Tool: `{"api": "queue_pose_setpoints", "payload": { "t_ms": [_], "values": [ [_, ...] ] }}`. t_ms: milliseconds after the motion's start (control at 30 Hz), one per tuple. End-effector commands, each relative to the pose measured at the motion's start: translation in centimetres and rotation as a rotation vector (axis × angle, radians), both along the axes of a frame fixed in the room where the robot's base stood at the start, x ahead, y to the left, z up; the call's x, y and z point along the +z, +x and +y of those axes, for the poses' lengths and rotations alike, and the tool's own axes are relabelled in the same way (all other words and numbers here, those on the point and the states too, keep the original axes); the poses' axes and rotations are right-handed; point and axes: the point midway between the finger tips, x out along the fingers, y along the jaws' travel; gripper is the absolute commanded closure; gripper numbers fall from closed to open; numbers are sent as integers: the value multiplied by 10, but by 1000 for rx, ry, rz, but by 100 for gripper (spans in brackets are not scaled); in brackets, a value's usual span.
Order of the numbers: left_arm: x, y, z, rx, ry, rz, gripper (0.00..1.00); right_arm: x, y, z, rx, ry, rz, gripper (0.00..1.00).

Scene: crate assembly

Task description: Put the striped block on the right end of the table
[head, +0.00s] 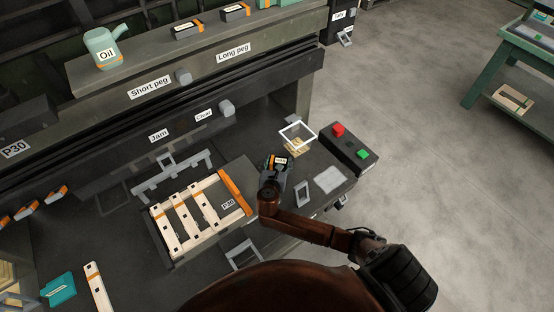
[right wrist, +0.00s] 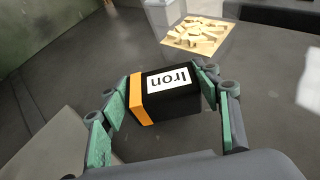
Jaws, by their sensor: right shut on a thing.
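The striped block is black with an orange band and a white "Iron" label. It shows in the right wrist view (right wrist: 166,95) between the fingers, and small in the head view (head: 277,161). My right gripper (head: 275,170) is shut on it, with green finger pads on both sides in the right wrist view (right wrist: 165,100). The block is over the table (head: 315,162) right of the slatted crate; I cannot tell whether it touches the surface. A pale square patch (head: 329,180) lies on the right end of the table. My left gripper is not in view.
A clear bin (head: 298,134) with wood pieces stands behind the block. A control box (head: 348,148) with red and green buttons is at the table's right edge. The slatted crate (head: 240,192) is to the left. A small grey stand (head: 304,193) is beside the patch.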

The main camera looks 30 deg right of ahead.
Motion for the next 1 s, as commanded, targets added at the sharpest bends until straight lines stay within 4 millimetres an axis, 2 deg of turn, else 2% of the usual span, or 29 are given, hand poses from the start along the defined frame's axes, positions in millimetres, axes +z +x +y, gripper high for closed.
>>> {"api": "queue_pose_setpoints", "payload": {
  "t_ms": [100, 400, 433, 667, 1000],
  "values": [
    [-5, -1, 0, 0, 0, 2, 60, -8, 2, 0, 1, -3, -6, 100],
    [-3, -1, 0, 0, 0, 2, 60, -8, 2, 0, 1, -3, -7, 100],
    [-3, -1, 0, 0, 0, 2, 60, -11, 0, 0, 1, 0, -1, 41],
    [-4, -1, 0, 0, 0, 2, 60, -11, 0, 0, 1, 0, -1, 25],
    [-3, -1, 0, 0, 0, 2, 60, -10, -2, 2, 1, 0, -1, 25]
  ]
}}
